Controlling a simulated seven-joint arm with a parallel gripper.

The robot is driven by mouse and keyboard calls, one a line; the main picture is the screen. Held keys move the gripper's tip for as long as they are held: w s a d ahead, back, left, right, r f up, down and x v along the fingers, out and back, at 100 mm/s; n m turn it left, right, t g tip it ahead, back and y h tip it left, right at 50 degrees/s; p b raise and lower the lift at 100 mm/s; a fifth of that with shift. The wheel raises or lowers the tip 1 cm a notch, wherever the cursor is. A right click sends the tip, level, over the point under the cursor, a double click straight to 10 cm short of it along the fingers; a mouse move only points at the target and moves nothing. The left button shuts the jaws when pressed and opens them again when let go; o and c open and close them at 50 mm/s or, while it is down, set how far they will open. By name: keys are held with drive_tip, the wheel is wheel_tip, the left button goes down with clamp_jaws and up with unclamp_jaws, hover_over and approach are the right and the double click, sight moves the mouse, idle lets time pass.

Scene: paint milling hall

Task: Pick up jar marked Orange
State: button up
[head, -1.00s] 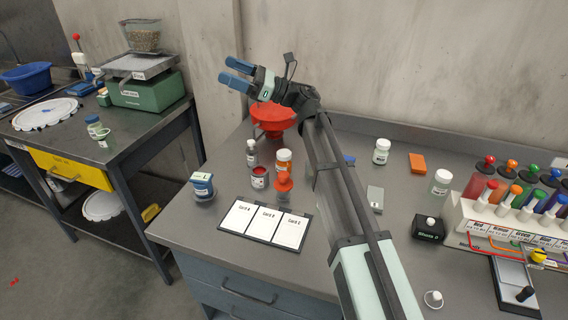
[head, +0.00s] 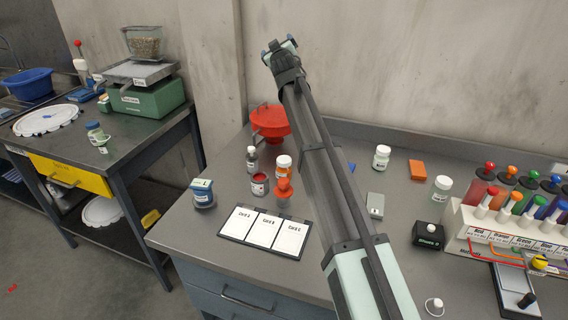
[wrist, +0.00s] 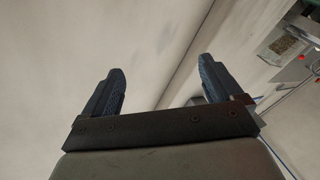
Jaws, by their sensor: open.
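A small jar with an orange body and white lid (head: 284,163) stands on the bench left of my arm; its label is too small to read. A jar with red contents (head: 259,184) and a grey-capped bottle (head: 252,158) stand beside it. My gripper (head: 279,44) is raised high against the wall, well above and apart from these jars. In the wrist view my gripper (wrist: 160,75) is open, with nothing between its fingers.
White-lidded jars (head: 381,157), an orange block (head: 417,169), a black box (head: 428,234) and a rack (head: 500,232) of coloured tubes are right of my arm.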

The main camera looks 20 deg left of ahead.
wheel_tip(320, 180, down, 8)
drive_tip(key=d+m+g+h, duration=0.1)
drive_tip(key=m+g+h, duration=0.25)
drive_tip(key=m, duration=0.45)
drive_tip(key=m+g+h, duration=0.5)
drive_tip(key=m+g, duration=0.8)
drive_tip(key=m, duration=0.9)
approach(284, 159)
drive_tip(key=shift+y, duration=0.25)
wheel_tip(284, 159, down, 12)
drive_tip(key=shift+d, duration=0.15)
drive_tip(key=shift+c, duration=0.4)
